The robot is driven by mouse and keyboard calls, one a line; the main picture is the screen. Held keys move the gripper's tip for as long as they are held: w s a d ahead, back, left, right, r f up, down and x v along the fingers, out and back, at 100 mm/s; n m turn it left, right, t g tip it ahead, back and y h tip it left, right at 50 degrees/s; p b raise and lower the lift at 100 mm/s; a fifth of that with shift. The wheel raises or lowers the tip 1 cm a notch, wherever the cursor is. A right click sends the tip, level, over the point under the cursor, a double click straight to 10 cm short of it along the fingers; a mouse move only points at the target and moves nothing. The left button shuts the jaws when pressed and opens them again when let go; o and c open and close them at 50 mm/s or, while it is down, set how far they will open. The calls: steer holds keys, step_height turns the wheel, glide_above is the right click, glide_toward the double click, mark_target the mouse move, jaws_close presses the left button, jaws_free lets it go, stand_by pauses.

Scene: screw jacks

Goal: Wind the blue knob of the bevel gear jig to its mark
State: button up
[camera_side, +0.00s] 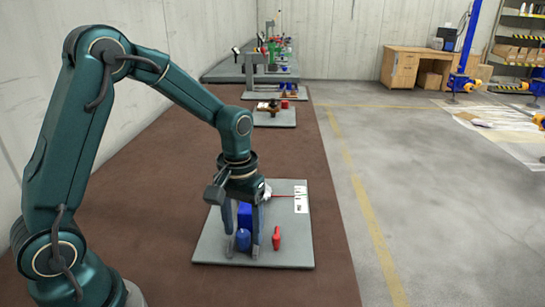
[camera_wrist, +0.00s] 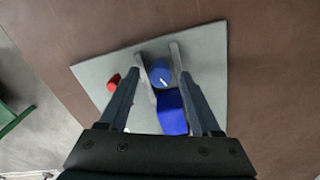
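The bevel gear jig sits on a grey plate (camera_side: 212,248), with a blue block (camera_side: 244,211) and a round blue knob (camera_side: 243,241) in front of it. In the wrist view the blue knob (camera_wrist: 161,75) has a white line on its top, beside the blue block (camera_wrist: 171,111). My gripper (camera_side: 242,244) points down over the jig, one finger on each side of the blue knob. The fingers look apart, with small gaps to the knob; I cannot tell whether either touches. A red knob-like piece (camera_side: 277,239) stands to the right, outside the fingers. The wrist hides part of the jig.
A thin red pointer (camera_side: 285,197) reaches toward a white card (camera_side: 301,200) at the plate's right. More jigs stand on plates (camera_side: 274,118) farther back on the brown surface. The surface around the near plate is clear. A wall runs along the left.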

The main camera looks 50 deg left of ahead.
mark_target(243, 233)
steer(key=shift+r, duration=2.6)
steer(key=shift+r, duration=0.1)
steer(key=s+d+r+m+t, duration=0.2)
steer(key=s+r+t, duration=0.25)
steer(key=r, duration=0.35)
steer(key=s+d+f+m+t, duration=0.1)
steer(key=s+m, duration=0.1)
steer(key=s, duration=0.5)
steer(key=shift+f+m, duration=0.4)
steer(key=shift+s+d, duration=0.1)
